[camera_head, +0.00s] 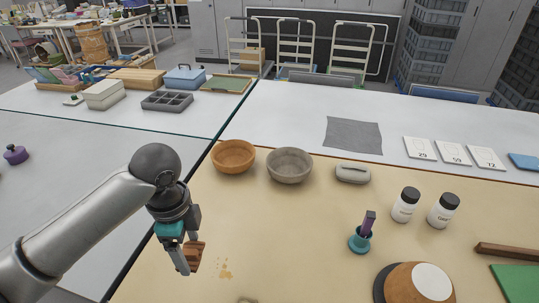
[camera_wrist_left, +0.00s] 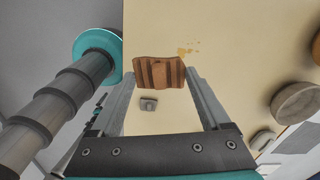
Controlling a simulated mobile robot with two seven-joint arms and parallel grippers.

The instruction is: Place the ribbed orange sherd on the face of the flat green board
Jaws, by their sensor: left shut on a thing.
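The ribbed orange sherd (camera_head: 194,256) is held in my left gripper (camera_head: 189,260) above the left part of the tan table. In the left wrist view the sherd (camera_wrist_left: 159,73) sits between the fingertips, its dark ribs facing the camera. My left gripper (camera_wrist_left: 160,78) is shut on it. The flat green board (camera_head: 516,284) lies at the bottom right corner of the head view, partly cut off, far to the right of the gripper. My right gripper is not in view.
Orange crumbs (camera_head: 225,269) lie beside the gripper. An orange bowl (camera_head: 233,157), a grey bowl (camera_head: 289,166), two white jars (camera_head: 405,206), a teal holder (camera_head: 360,240) and a round orange piece with a white patch (camera_head: 405,285) stand across the table. A brown bar (camera_head: 508,251) lies behind the board.

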